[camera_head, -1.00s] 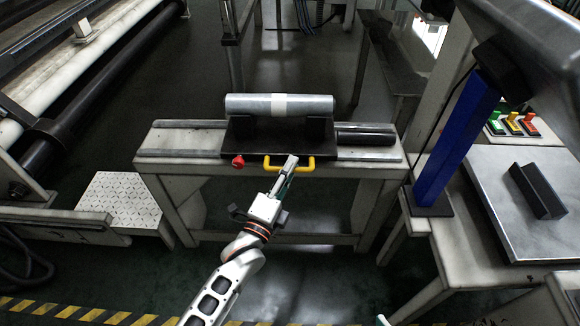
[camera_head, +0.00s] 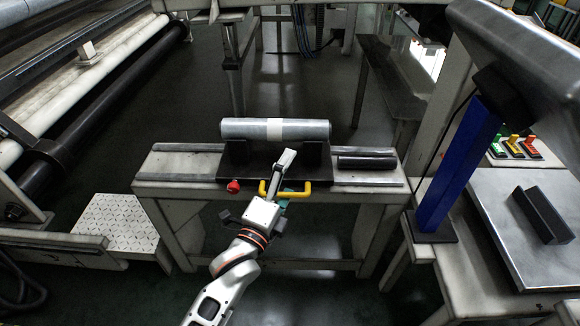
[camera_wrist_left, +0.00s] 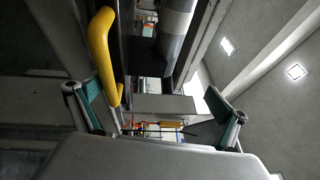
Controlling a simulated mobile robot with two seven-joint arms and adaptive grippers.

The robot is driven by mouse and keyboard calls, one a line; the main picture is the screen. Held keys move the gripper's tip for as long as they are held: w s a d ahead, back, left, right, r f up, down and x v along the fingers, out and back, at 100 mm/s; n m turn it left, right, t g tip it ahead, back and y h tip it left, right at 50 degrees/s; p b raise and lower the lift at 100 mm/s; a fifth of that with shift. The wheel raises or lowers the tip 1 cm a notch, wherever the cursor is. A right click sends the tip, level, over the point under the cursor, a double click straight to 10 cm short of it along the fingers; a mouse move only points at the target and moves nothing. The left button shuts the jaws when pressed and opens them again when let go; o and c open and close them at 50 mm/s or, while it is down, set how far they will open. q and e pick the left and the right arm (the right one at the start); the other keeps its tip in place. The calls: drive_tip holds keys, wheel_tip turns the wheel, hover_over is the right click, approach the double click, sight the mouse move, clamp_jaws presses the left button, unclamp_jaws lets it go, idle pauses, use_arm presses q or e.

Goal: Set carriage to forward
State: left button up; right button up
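The carriage (camera_head: 250,172) is a black block on pale rails on a bench. It holds a grey film roll (camera_head: 245,128) with a white band, also in the left wrist view (camera_wrist_left: 175,20). A yellow handle (camera_head: 304,192) and a red knob (camera_head: 234,186) are on its front. My left gripper (camera_head: 284,172) is over the handle, its upper finger reaching over the carriage front. In the left wrist view the fingers of my left gripper (camera_wrist_left: 153,107) are spread. The yellow handle (camera_wrist_left: 103,50) is near the left finger; I cannot tell whether they touch. My right gripper is out of view.
The rails (camera_head: 180,160) have bare room left of the carriage. A black cylinder (camera_head: 367,162) lies at the right. A blue post (camera_head: 455,170) and a steel-topped table (camera_head: 500,235) with coloured switches (camera_head: 515,147) stand further right. A white patterned step (camera_head: 115,222) is at the left.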

use_arm(q)
drive_tip(key=r, duration=0.2)
drive_tip(key=shift+w+d+r, duration=0.1)
drive_tip(key=shift+d+r, duration=0.2)
drive_tip(key=shift+r, duration=0.05)
drive_tip(key=shift+r+t, duration=0.2)
drive_tip(key=shift+t, duration=0.1)
drive_tip(key=shift+c, duration=0.6)
drive_tip(key=shift+s+a+f, duration=0.2)
drive_tip(key=shift+s, duration=0.2)
drive_tip(key=shift+c, duration=0.7)
drive_tip(key=shift+p+v, duration=0.55)
drive_tip(key=shift+v, duration=1.1)
drive_tip(key=shift+c, duration=0.8)
drive_tip(key=shift+v, duration=1.05)
drive_tip(key=c, duration=1.5)
drive_tip(key=shift+o, duration=0.2)
drive_tip(key=s, duration=0.1)
drive_tip(key=s+a+f, duration=0.1)
drive_tip(key=s+f, duration=0.1)
drive_tip(key=shift+a+f+p, duration=0.15)
drive_tip(key=shift+a+p, duration=0.2)
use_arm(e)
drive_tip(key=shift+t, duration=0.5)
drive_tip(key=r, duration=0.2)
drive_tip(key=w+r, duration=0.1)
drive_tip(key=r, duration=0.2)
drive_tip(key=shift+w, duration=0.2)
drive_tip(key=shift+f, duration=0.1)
